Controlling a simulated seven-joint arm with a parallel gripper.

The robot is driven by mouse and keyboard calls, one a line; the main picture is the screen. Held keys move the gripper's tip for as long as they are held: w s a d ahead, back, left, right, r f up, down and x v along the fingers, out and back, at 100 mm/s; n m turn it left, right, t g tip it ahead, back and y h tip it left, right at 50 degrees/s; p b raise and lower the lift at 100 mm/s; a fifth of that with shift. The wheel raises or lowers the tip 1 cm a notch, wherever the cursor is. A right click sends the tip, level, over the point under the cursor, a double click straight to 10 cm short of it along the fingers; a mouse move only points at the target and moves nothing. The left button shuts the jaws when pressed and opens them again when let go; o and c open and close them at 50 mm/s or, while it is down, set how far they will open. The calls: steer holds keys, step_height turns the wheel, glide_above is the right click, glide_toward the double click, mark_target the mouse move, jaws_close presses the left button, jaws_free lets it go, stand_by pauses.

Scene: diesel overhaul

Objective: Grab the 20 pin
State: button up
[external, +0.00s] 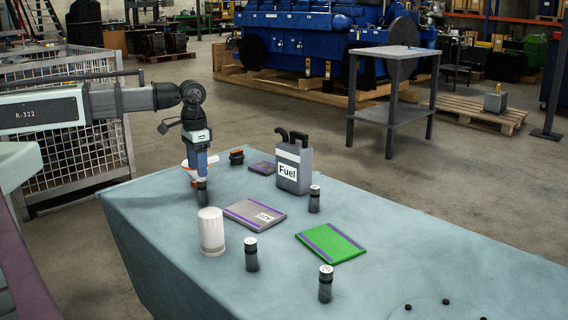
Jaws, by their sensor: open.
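My gripper (201,181) points straight down over the far left part of the table. A dark upright shape (202,196) shows right at its fingertips. It looks like a pin standing between or just under the fingers, but I cannot tell whether they touch it. Three other black pins with pale, marked tops stand upright: one by the fuel can (314,200), one right of the white cylinder (251,256), and one near the front edge (325,285). The numbers on the tops are too small to read, so I cannot tell which is the 20 pin.
On the blue-grey table (430,250) stand a white cylinder (211,232) and a grey fuel can (293,168). A grey-purple book (250,213) and a green one (330,243) lie flat. An orange-white object (188,165) is partly hidden behind my gripper. The right side is mostly clear.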

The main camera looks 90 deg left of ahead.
mark_target(199, 180)
steer(key=shift+f, duration=1.75)
steer(key=shift+w+a+f, duration=0.1)
steer(key=shift+w+f, duration=0.05)
steer(key=shift+f, duration=1.2)
steer(key=shift+w+a+f, duration=0.1)
steer(key=shift+w+f, duration=0.05)
steer(key=shift+f, duration=1.15)
steer(key=shift+c, duration=0.2)
jaws_close()
